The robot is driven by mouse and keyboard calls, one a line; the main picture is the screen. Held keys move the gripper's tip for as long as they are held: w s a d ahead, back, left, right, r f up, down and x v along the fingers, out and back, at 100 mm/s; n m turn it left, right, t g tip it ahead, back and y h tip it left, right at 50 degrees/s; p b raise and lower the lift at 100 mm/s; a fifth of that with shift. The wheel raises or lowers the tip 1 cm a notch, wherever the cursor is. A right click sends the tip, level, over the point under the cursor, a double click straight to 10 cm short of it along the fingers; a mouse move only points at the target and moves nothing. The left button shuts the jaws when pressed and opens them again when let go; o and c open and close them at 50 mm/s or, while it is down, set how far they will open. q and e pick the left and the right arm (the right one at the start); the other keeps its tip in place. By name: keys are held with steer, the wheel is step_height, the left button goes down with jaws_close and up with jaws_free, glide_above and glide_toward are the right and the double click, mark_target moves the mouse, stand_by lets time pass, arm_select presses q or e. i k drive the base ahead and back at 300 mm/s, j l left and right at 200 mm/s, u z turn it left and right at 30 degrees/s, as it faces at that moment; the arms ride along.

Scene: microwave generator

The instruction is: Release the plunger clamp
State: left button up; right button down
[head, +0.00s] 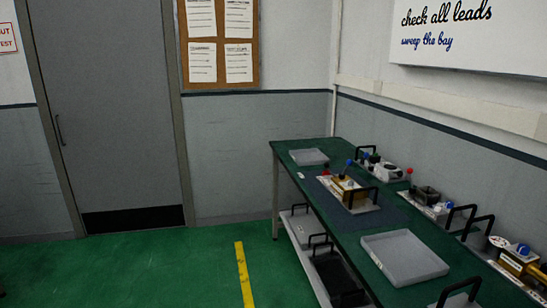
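A small fixture (346,190) with a brass-coloured block, a black handle, and a blue and a red knob stands on a dark mat (395,208) on the green workbench (340,229). The plunger clamp is too small to make out for certain at this distance. It may be part of this fixture, but I cannot tell, nor can I see whether it is clamped. Neither of my grippers is in view.
A grey tray (405,257) lies at the bench's front and a smaller tray (309,157) at its far end. Several handled units, including a white one (388,171), line the wall side. A lower shelf (308,247) holds bins. Green floor (150,265) left of the bench is open.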

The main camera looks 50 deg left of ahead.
mark_target(350, 162)
steer(key=u, duration=0.95)
steer(key=i+j+z, duration=0.1)
steer(key=i+j, duration=0.2)
steer(key=i, duration=0.15)
steer(key=i+j+z, duration=0.15)
steer(key=i+j, duration=0.2)
steer(key=i+j+z, duration=0.1)
steer(key=i+j, duration=0.35)
steer(key=i+j+z, duration=0.15)
steer(key=i+j, duration=0.25)
steer(key=i+j+z, duration=0.1)
steer(key=i+j, duration=0.3)
steer(key=i+j+z, duration=0.15)
steer(key=i+j, duration=0.2)
steer(key=j, duration=0.25)
steer(key=i+j+z, duration=0.1)
steer(key=i+j, duration=0.25)
steer(key=j, duration=0.2)
